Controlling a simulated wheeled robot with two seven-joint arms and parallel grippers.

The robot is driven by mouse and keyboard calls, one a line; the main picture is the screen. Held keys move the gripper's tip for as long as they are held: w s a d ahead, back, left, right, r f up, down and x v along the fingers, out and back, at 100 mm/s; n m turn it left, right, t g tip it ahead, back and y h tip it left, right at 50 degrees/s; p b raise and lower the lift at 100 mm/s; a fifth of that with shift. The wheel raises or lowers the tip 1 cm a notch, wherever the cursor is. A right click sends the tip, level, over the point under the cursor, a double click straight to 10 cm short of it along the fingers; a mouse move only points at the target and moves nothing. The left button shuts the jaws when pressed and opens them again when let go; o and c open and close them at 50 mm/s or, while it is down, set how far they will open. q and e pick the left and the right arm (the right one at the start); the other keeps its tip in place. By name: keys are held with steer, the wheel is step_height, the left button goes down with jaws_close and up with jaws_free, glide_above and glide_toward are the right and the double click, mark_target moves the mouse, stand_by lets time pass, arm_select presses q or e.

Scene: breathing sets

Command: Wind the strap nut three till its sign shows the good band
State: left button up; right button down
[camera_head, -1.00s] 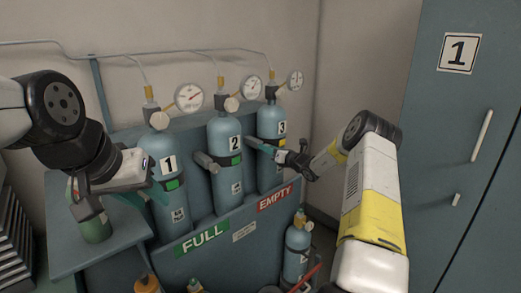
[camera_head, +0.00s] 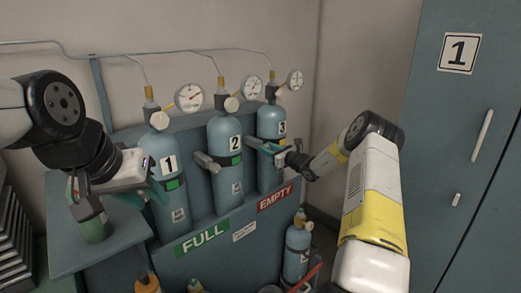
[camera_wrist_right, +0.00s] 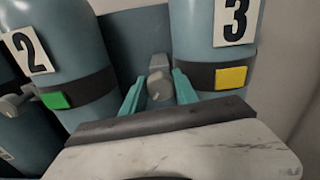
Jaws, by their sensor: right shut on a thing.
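Cylinder three (camera_head: 270,122) is blue and upright at the right of the row. In the right wrist view its dark strap (camera_wrist_right: 193,77) has a sign (camera_wrist_right: 231,77) showing yellow. The grey strap nut (camera_wrist_right: 158,84) sticks out left of that sign. My right gripper (camera_wrist_right: 160,90) is shut on this nut, one teal finger on each side. In the head view my right gripper (camera_head: 268,150) hides most of the nut. My left gripper (camera_head: 122,195) looks open and empty, held left of cylinder one (camera_head: 162,150).
Cylinder two (camera_head: 226,135) stands close to the left, its strap sign green and its nut (camera_head: 208,162) sticking out. The rack's front panel (camera_head: 215,262) is below. A green container (camera_head: 96,228) stands on the left shelf. A tall cabinet (camera_head: 450,170) is at right.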

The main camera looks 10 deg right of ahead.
steer(key=shift+n, duration=1.5)
steer(key=c, duration=1.2)
jaws_free()
steer(key=shift+c, duration=0.2)
steer(key=v, duration=0.8)
